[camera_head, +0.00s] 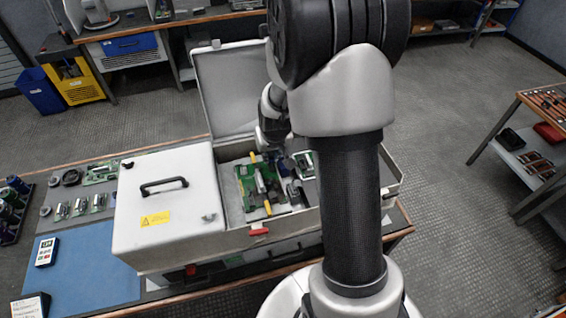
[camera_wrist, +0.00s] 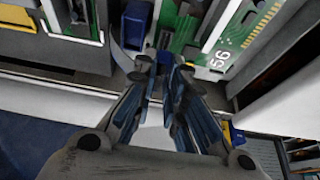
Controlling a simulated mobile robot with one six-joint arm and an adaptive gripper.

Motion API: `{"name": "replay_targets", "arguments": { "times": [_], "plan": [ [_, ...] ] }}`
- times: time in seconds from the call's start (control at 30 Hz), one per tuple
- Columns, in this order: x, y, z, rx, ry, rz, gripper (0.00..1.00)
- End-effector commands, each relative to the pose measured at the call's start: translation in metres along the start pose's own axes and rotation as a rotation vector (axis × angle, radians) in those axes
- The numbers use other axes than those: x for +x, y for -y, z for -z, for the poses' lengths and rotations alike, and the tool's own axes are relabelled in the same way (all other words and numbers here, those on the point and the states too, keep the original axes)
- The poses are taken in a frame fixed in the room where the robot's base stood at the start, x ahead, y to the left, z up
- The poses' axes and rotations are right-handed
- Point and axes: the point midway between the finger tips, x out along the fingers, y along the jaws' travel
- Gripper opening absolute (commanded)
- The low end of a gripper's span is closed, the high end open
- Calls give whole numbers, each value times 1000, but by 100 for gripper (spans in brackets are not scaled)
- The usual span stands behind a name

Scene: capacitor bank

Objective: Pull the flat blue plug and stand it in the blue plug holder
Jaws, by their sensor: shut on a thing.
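My gripper (camera_wrist: 165,68) reaches away from the wrist in the wrist view, its fingers closed in around a small blue piece. This piece, the flat blue plug (camera_wrist: 164,59), shows only as a narrow bit between the fingertips, beside a green circuit board. I cannot tell whether it is still seated or free. A dark blue block (camera_wrist: 134,24) stands just left of the fingertips; it may be the blue plug holder, but its top is not clear. In the head view my arm hides most of the gripper over the open case (camera_head: 232,190).
Green boards (camera_head: 258,185) with yellow parts lie in the case. Its raised lid (camera_head: 222,88) stands behind and a closed white cover (camera_head: 165,205) lies left. The case's pale wall (camera_wrist: 60,88) is close to the fingers. A blue mat (camera_head: 85,265) is at front left.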

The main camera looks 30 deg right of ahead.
Motion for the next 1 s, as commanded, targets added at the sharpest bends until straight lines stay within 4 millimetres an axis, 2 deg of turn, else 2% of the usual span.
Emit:
{"name": "replay_targets", "arguments": {
  "times": [0.33,1.0],
  "plan": [
    [1,-3,0,1,-1,-1,0],
    [2,-36,0,2,-1,-1,0]
  ]
}}
